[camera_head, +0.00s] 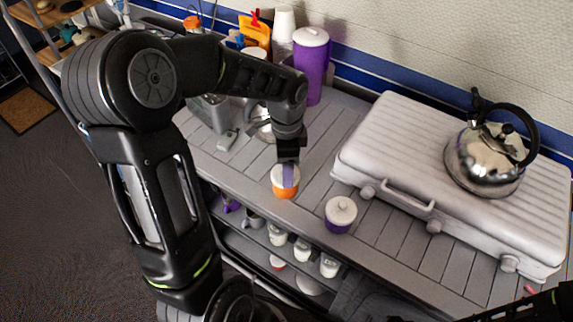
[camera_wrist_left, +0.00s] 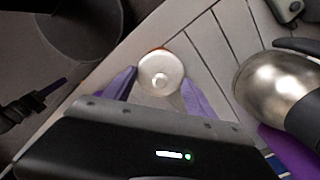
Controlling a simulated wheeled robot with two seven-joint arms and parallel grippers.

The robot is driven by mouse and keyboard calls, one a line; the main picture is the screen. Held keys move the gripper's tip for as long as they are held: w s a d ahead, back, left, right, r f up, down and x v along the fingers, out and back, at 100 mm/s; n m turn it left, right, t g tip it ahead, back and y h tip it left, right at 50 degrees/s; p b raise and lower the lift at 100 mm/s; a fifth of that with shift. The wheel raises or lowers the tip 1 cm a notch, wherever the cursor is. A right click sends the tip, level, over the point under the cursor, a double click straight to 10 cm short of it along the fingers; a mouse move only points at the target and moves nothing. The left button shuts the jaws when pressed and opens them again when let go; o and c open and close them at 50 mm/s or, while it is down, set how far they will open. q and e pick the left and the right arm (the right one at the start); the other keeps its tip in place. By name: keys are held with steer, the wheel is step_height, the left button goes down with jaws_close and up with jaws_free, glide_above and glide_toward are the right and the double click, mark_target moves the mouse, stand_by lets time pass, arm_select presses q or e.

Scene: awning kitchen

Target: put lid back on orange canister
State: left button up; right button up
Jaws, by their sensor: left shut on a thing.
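The orange canister (camera_head: 286,193) stands upright near the front edge of the grey slatted counter. A white lid with a round knob (camera_wrist_left: 160,75) is between the purple fingers of my left gripper (camera_wrist_left: 158,90). In the head view my left gripper (camera_head: 288,172) points down over the canister, and its fingers partly hide the lid. The gripper is shut on the lid. A thin orange sliver shows past the lid's rim in the wrist view. I cannot tell whether the lid is fully seated. My right gripper is not visible.
A purple canister with a white lid (camera_head: 340,214) stands close on the right. A grey case (camera_head: 400,150) bearing a steel kettle (camera_head: 486,160) fills the right side. A tall purple canister (camera_head: 311,66) stands behind. Cups stand on the shelf below.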

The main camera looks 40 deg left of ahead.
arm_select(q)
steer(key=o, duration=1.4)
steer(key=shift+o, duration=1)
steer(key=shift+r, duration=0.1)
steer(key=shift+r+p, duration=2.75)
steer(key=shift+r, duration=0.65)
